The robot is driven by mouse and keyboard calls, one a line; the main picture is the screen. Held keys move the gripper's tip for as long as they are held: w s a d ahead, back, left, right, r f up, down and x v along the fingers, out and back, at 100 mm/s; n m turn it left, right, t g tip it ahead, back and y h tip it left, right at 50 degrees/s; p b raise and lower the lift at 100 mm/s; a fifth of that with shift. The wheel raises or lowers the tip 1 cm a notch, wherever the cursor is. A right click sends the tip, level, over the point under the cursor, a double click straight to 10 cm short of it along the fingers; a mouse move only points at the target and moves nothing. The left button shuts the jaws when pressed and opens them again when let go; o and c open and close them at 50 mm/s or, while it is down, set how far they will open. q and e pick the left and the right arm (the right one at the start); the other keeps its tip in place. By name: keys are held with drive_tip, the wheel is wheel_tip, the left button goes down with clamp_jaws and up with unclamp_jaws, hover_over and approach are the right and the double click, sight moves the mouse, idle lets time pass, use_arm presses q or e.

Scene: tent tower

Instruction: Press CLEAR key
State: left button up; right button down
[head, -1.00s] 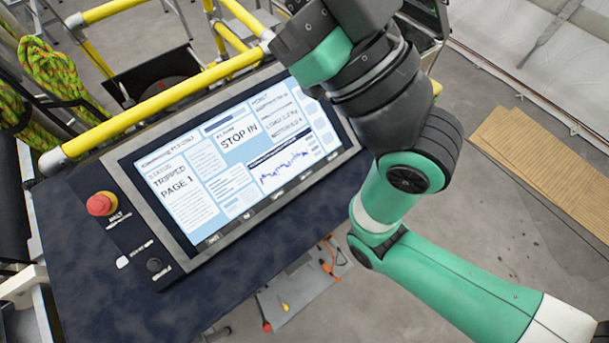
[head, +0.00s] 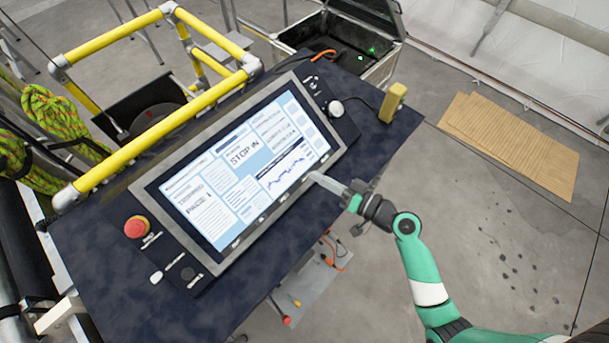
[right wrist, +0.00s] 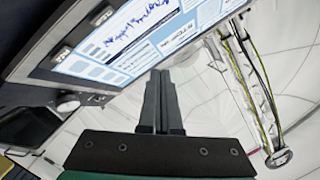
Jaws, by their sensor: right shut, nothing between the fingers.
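The control panel's screen (head: 245,165) is lit and shows "STOP IN", "PAGE 1" and a graph. It also shows upside down in the right wrist view (right wrist: 150,35). A row of small keys (head: 262,220) runs along the lower bezel; two of these keys show in the right wrist view (right wrist: 62,53). Their labels are too small to read, so I cannot tell which is CLEAR. My right gripper (head: 314,177) is shut and empty, its tips near the screen's lower right edge. I cannot tell whether they touch the bezel. My left gripper is not in view.
A red mushroom button (head: 137,228), a white button (head: 156,278) and a black knob (head: 188,272) lie left of the screen. A white round knob (head: 335,108) and a yellow block (head: 392,103) are at the right. Yellow rails (head: 150,135) stand behind.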

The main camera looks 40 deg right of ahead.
sight(305, 177)
drive_tip(key=shift+s+d+f+m+h, duration=0.2)
drive_tip(key=shift+s+d+m, duration=0.05)
drive_tip(key=shift+s+d, duration=0.25)
drive_tip(key=shift+s+d+f+m+h, duration=0.25)
drive_tip(key=shift+s+d, duration=0.1)
drive_tip(key=shift+d, duration=0.1)
drive_tip(key=w+f+b, duration=0.1)
drive_tip(key=f, duration=0.1)
drive_tip(key=w+f+b, duration=0.3)
drive_tip(key=f+b, duration=0.1)
drive_tip(key=shift+w+a+f, duration=0.15)
drive_tip(key=shift+f, duration=0.15)
drive_tip(key=shift+w+f+b, duration=0.25)
drive_tip(key=shift+w+b, duration=0.15)
drive_tip(key=shift+b, duration=0.2)
drive_tip(key=shift+f, duration=0.1)
idle(0.9)
drive_tip(key=shift+w+f+b, duration=0.25)
drive_tip(key=shift+b, duration=0.25)
